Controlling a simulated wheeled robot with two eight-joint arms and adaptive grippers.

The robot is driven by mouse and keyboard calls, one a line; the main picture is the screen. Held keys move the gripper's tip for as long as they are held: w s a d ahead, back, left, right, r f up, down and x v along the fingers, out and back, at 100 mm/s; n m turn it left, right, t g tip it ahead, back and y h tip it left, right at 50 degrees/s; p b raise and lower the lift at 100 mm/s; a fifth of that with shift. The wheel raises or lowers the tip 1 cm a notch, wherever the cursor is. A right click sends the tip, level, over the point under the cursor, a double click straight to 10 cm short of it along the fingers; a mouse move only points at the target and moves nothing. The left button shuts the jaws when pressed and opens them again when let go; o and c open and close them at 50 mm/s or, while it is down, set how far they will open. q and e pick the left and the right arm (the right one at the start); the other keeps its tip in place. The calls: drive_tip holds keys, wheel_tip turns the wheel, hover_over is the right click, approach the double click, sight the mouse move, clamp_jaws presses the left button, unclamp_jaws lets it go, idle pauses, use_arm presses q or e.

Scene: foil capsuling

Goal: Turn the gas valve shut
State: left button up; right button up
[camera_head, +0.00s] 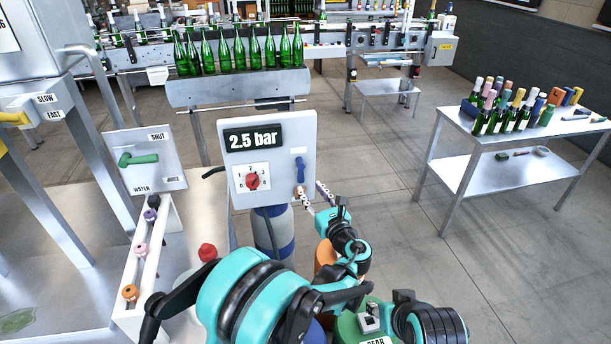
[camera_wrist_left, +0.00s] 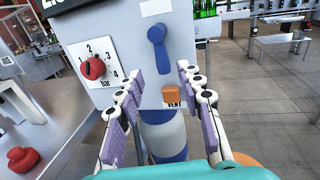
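The grey panel (camera_head: 270,140) with the 2.5 bar display carries a blue lever (camera_head: 300,170), which I take for the gas valve; its label is too small to read. In the left wrist view the lever (camera_wrist_left: 158,48) points straight down. My left gripper (camera_head: 311,191) is open and empty, just in front of the panel and below the lever. In the left wrist view its fingertips (camera_wrist_left: 158,75) stand either side of the lever's lower end, without visible contact. An orange vent button (camera_wrist_left: 171,94) sits below the lever.
A red pressure knob (camera_head: 252,181) is left of the lever on the same panel. A water valve with a green lever (camera_head: 138,159) stands further left. Gas cylinders (camera_head: 272,230) stand below the panel. A bottle table (camera_head: 520,170) is at right, with clear floor between.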

sight(302, 176)
use_arm(q)
drive_tip(key=b+x, duration=0.1)
drive_tip(key=x, duration=0.6)
drive_tip(key=shift+w+b, duration=0.4)
clamp_jaws()
